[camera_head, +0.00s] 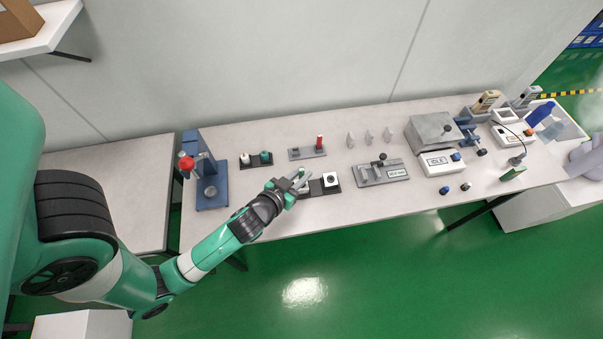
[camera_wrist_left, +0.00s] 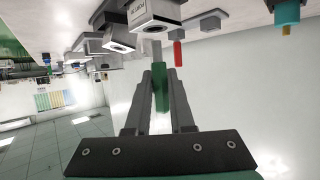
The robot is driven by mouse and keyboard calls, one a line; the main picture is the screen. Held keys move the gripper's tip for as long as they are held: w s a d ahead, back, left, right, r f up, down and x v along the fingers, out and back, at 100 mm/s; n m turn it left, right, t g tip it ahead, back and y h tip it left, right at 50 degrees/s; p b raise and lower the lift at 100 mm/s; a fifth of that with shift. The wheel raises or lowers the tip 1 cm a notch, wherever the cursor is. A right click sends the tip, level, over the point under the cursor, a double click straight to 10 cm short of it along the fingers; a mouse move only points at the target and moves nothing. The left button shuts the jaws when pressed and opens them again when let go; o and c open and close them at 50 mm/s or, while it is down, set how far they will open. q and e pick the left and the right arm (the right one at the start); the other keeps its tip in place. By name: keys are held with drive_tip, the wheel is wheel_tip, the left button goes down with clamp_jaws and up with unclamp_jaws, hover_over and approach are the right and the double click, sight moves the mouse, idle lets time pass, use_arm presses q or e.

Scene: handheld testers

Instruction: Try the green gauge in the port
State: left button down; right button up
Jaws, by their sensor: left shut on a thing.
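The green gauge (camera_wrist_left: 160,88) is held between the two fingers of my left gripper (camera_wrist_left: 160,80), with its grey metal end pointing away from the gripper. In the head view my left gripper (camera_head: 297,183) is over the bench, and a bit of green gauge (camera_head: 302,172) shows at its fingertips. A white block with a dark round hole (camera_head: 331,180), which looks like the port, stands on a dark base just right of the gripper. The gauge looks apart from that hole. My right gripper is not in view.
A red gauge (camera_head: 320,141) stands in a grey holder behind the gripper. A dark holder with white and teal knobs (camera_head: 256,159) and a blue press (camera_head: 207,185) stand to the left. A grey clamp fixture (camera_head: 381,172) and white box (camera_head: 441,163) are on the right.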

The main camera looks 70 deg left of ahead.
use_arm(q)
drive_tip(key=shift+f+b, duration=1.15)
drive_tip(key=shift+f, duration=0.15)
idle(0.9)
drive_tip(key=shift+r, duration=0.1)
